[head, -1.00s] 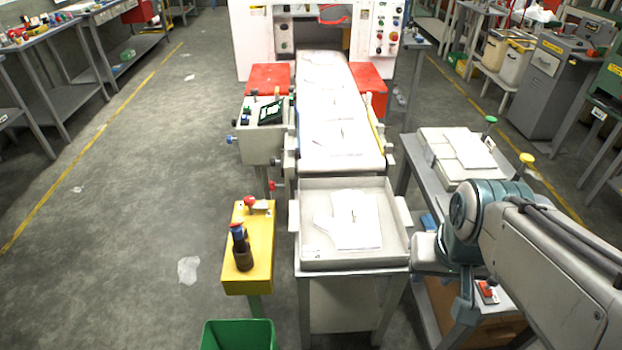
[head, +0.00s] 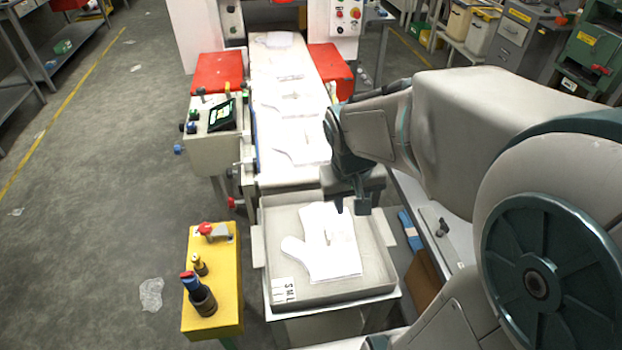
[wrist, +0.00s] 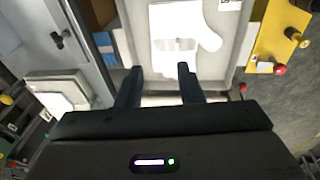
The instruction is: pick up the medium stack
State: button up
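A white glove-shaped stack (head: 318,250) lies flat in a grey tray (head: 375,280) at the end of the conveyor, with a small tab or slot near its middle. It also shows in the wrist view (wrist: 175,25), ahead of the fingers. A card with the letters S M L (head: 284,290) sits in the tray's near left corner. My gripper (head: 351,208) hangs above the tray's far right part, fingers pointing down. In the wrist view my gripper (wrist: 160,80) has its two fingers apart with nothing between them. I cannot tell the stack's size from its look.
A conveyor (head: 285,110) with several white glove shapes runs behind the tray. A yellow stand (head: 212,265) with a bottle and knobs is on the left. A control box (head: 213,140) stands beside the belt. Tray walls surround the stack. A bench is at the right.

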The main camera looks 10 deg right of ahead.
jog(key=g+y, duration=0.1)
jog(key=g, duration=0.1)
send_over(328, 232)
notch_tip(328, 232, down, 14)
jog(key=f, duration=0.3)
jog(key=f+b, duration=0.1)
jog(key=f, duration=0.2)
jog(key=a+f, duration=0.1)
jog(key=f, duration=0.2)
jog(key=shift+f, duration=0.15)
jog(key=shift+d+f, duration=0.25)
jog(key=shift+f, duration=1.1)
jog(key=shift+d+f, duration=0.2)
jog(key=shift+f, duration=1.1)
grip_shut()
